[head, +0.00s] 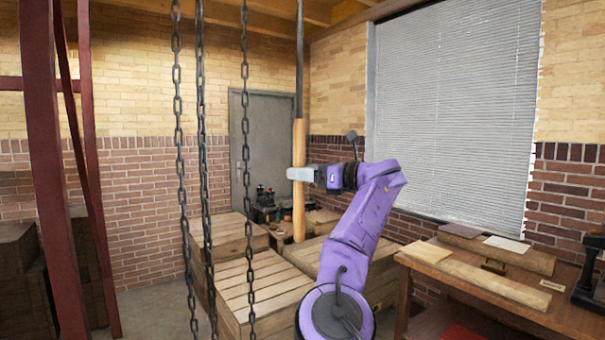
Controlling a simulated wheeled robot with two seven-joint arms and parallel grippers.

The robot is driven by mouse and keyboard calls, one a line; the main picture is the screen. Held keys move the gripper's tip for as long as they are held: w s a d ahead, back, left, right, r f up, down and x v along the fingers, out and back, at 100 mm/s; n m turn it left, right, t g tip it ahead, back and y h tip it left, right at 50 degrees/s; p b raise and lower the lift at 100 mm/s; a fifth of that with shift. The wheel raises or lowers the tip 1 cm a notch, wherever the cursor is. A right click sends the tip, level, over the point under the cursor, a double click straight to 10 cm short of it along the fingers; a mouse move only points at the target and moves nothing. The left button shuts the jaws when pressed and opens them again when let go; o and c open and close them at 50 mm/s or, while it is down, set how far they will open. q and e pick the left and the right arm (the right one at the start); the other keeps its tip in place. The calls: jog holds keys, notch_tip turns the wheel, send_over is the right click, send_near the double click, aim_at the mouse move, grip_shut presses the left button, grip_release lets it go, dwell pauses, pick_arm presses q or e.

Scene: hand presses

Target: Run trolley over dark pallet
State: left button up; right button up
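My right gripper (298,174) is at a long upright wooden pole (299,215) that hangs from a grey rod (299,60) coming down from above. Its pale fingers lie across the pole and look closed around it. My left gripper is not in view. Slatted wooden pallet-like crates (262,283) stand on the floor in the middle, left of and behind my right arm. They are all light brown, and I cannot pick out a dark pallet among them. The trolley is not seen; only hanging chains (202,150) show, running up out of the picture.
Red steel posts (45,130) and dark brown boxes (20,275) stand at the left. A wooden bench (540,300) with boards and a dark tool is at the right. A grey door (262,140) is behind the crates. Bare floor (150,305) shows at lower left.

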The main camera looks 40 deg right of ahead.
pick_arm(q)
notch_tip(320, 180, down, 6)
jog(key=b, duration=0.6)
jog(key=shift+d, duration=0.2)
pick_arm(e)
jog(key=v, duration=1.1)
jog(key=shift+w+d+f, duration=0.2)
jog(key=shift+w+d, duration=0.05)
jog(key=shift+d, duration=0.1)
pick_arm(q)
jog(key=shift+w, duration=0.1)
